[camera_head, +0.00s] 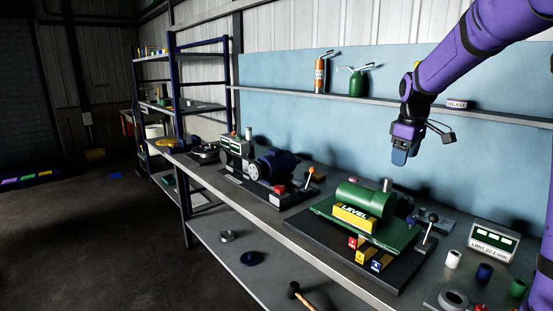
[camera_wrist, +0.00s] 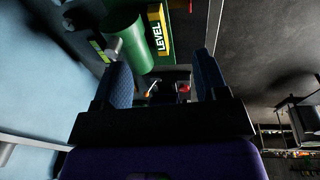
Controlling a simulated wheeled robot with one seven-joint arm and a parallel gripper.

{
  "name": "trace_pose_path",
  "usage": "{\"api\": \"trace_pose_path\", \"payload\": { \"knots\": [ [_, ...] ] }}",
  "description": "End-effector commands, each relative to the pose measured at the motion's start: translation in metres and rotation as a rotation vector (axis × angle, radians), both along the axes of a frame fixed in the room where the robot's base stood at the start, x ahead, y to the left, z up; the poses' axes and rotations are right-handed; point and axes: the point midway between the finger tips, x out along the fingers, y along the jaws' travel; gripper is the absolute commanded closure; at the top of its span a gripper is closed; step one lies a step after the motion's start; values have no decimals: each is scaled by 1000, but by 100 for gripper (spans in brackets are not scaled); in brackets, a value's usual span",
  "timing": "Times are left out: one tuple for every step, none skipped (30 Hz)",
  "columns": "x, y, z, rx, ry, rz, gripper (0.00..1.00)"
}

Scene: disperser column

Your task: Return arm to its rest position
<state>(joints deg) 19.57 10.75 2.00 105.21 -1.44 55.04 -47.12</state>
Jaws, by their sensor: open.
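My purple arm reaches in from the upper right in the head view. My gripper (camera_head: 399,157) hangs above the bench behind the green machine, pointing down. In the wrist view its two dark blue fingers (camera_wrist: 163,82) stand wide apart with nothing held between them. The green cylinder machine (camera_head: 362,201) with a yellow LEVEL label (camera_head: 354,218) sits on the bench below and to the left of the gripper, apart from it. The machine also shows in the wrist view (camera_wrist: 128,40).
A blue motor unit (camera_head: 274,166) stands farther left on the bench. A shelf (camera_head: 390,103) on the blue back panel holds an orange bottle (camera_head: 320,75) and a green can (camera_head: 357,84). A readout box (camera_head: 493,241) and small cylinders stand at the right. A hammer (camera_head: 302,296) lies on the lower shelf.

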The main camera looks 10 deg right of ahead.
Motion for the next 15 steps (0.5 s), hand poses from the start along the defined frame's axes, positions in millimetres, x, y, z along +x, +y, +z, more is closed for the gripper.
{"api": "trace_pose_path", "payload": {
  "knots": [
    [-3,3,3,-1,-4,-4,33],
    [-6,6,6,0,-8,-8,33],
    [-11,11,10,-1,-15,-15,33],
    [-16,16,14,0,-22,-23,33],
    [-22,21,18,1,-29,-33,33],
    [-30,29,25,2,-40,-48,33],
    [-38,36,29,4,-48,-59,33],
    [-46,43,34,6,-57,-73,33],
    [-57,52,40,9,-71,-92,33],
    [-66,58,43,12,-79,-105,33],
    [-75,64,47,14,-89,-118,33],
    [-86,72,51,19,-102,-137,33],
    [-95,78,54,23,-111,-150,33],
    [-104,84,57,27,-121,-165,33],
    [-116,91,60,33,-134,-183,33]
  ]
}}
